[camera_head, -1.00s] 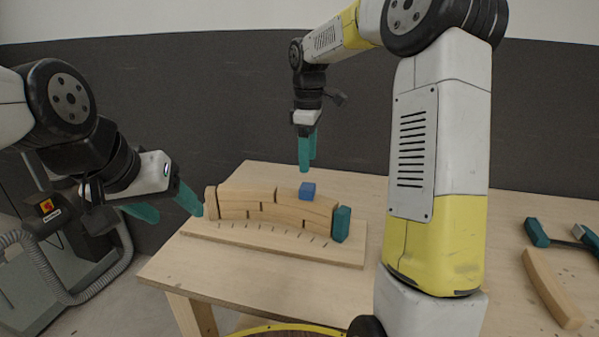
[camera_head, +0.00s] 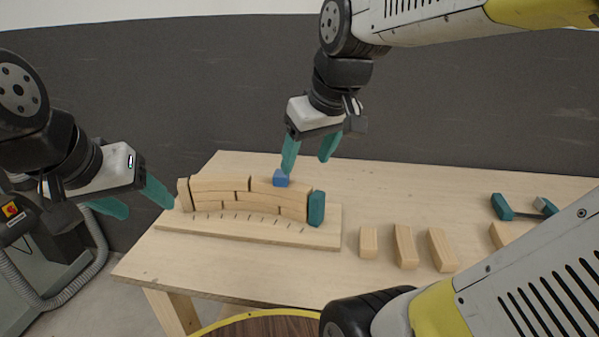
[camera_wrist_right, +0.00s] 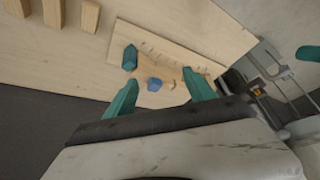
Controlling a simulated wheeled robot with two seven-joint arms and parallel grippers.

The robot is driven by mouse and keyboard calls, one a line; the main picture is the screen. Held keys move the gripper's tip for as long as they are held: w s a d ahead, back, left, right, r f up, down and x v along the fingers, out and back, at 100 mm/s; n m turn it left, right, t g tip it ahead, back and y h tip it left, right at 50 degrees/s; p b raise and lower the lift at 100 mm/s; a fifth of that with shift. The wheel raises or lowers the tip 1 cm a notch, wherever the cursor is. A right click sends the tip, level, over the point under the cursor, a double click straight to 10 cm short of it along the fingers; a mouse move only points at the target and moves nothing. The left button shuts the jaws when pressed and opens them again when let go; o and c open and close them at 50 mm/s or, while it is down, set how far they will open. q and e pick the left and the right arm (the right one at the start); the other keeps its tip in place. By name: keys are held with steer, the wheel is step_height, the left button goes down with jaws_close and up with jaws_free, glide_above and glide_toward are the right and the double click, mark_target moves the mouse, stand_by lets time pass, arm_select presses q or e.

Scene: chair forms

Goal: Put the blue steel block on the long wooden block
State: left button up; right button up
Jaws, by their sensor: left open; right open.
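The blue steel block (camera_head: 281,179) is a small cube on top of or just behind the curved stack of long wooden blocks (camera_head: 220,184); I cannot tell which. It also shows in the right wrist view (camera_wrist_right: 154,84), between my fingers and beyond their tips. My right gripper (camera_head: 311,154) is open and empty, above and slightly right of the blue block. My left gripper (camera_head: 142,200) is open and empty, beside the left end of the stack.
The stack stands on a marked wooden board (camera_head: 250,229). A teal block (camera_head: 316,208) stands at its right end. Several loose wooden blocks (camera_head: 404,246) lie to the right. A teal clamp-like tool (camera_head: 502,206) lies at the far right.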

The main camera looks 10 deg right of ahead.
steer(key=s+m, duration=0.1)
steer(key=s+f+m, duration=0.1)
steer(key=s, duration=0.1)
steer(key=s+f+t, duration=0.1)
steer(key=shift+s+a+f+m+y, duration=0.1)
steer(key=shift+s+f+m+y, duration=0.05)
steer(key=shift+s+m+y, duration=0.2)
stand_by(0.9)
